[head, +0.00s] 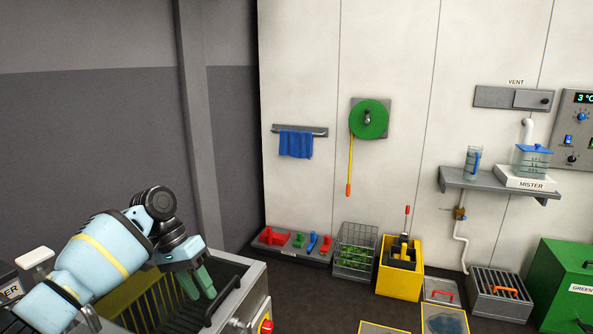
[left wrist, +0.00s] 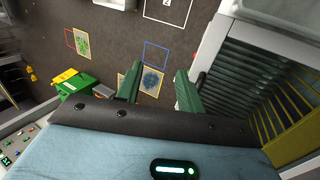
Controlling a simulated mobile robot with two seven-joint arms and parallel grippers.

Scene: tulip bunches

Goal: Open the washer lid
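A grey metal box (head: 252,285), which looks like the washer, stands at the lower left in the head view. Dark slats show within its rim, and a black bar handle (head: 224,302) lies near its right side. I cannot clearly make out the lid's edges. My left gripper (head: 200,290) has green fingers pointing down over the box, close to the bar. In the left wrist view its fingers (left wrist: 157,88) are spread with nothing between them. The slatted box (left wrist: 235,85) lies right of them there. Contact with the bar cannot be told. My right gripper is not in view.
Along the wall stand a tool tray (head: 290,252), a wire basket (head: 354,252), a yellow bin (head: 399,282) and a green chest (head: 562,280). The dark floor between is mostly clear.

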